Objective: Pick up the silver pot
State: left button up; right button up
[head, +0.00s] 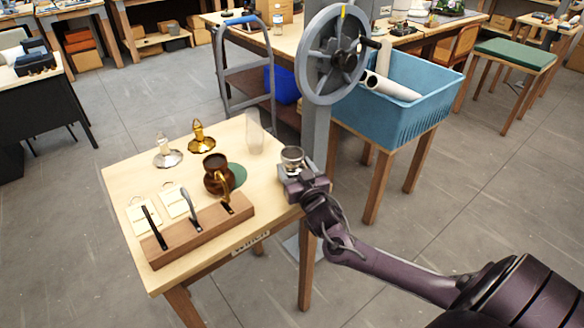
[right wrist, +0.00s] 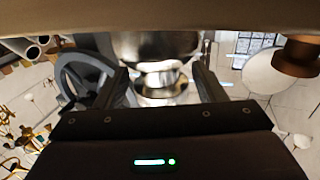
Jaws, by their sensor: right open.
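The silver pot (head: 292,157) is a small shiny round vessel near the table's right edge. My right gripper (head: 297,176) is right at its near side and hides its lower part. In the right wrist view the silver pot (right wrist: 160,80) shows between the two spread fingers of my right gripper (right wrist: 160,92). The fingers are open, with a gap visible on both sides of it. I cannot tell whether a finger touches it. My left gripper is not in view.
The wooden table (head: 128,205) also holds a brown jug (head: 214,178), a brass lamp base (head: 202,140), a silver lamp base (head: 167,156), a clear glass (head: 254,138) and a wooden switch block (head: 205,233). A grey post with a wheel (head: 303,55) stands just behind. A blue bin (head: 400,115) is to the right.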

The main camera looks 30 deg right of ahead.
jog(key=shift+x, duration=1.15)
jog(key=shift+w, duration=0.1)
jog(key=c, duration=1.1)
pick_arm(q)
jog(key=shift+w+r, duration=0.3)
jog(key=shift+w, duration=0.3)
pick_arm(e)
jog(key=shift+c, duration=0.7)
jog(key=shift+r, duration=0.1)
